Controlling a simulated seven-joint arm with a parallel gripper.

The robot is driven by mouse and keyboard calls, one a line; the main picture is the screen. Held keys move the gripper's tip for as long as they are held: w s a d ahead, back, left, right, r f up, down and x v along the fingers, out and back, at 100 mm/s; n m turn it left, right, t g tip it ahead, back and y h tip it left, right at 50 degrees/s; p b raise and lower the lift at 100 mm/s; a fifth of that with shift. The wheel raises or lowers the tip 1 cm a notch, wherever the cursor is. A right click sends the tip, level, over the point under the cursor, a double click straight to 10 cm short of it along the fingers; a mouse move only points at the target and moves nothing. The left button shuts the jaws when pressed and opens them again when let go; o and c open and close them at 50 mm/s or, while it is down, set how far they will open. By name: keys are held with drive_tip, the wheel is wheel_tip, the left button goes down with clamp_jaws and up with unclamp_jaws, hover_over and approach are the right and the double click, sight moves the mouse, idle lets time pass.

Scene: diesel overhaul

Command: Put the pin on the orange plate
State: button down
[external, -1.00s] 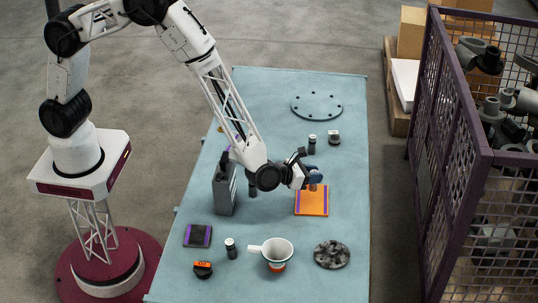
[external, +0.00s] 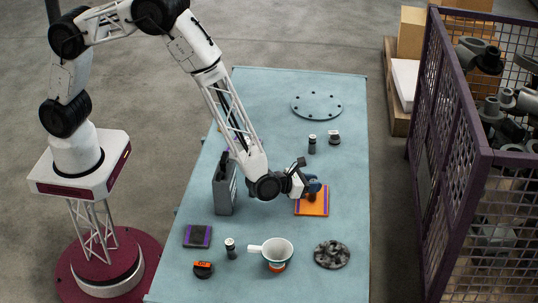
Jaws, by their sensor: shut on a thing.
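The orange plate (external: 320,207) with purple edges lies flat on the blue-green table, right of the middle. My gripper (external: 313,187) is over the back part of this plate and is shut on a small dark pin (external: 312,197), mostly hidden by the fingers. The pin's lower end is at or just above the plate; I cannot tell if it touches. Other dark cylinders with pale bands stand at the back (external: 312,144) and near the front left (external: 231,248).
A grey case (external: 225,190) stands left. A purple mesh cage (external: 450,160) is beyond the table's right edge.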

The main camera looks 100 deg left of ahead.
drive_tip(key=shift+f, duration=0.1)
drive_tip(key=c, duration=0.8)
unclamp_jaws()
drive_tip(key=shift+c, duration=0.2)
drive_tip(key=shift+v, duration=0.8)
drive_tip(key=shift+s+d+r, duration=0.3)
drive_tip(key=shift+s+r, duration=0.25)
drive_tip(key=shift+r, duration=0.1)
wheel_tip(320, 180, up, 6)
drive_tip(key=shift+r, duration=0.2)
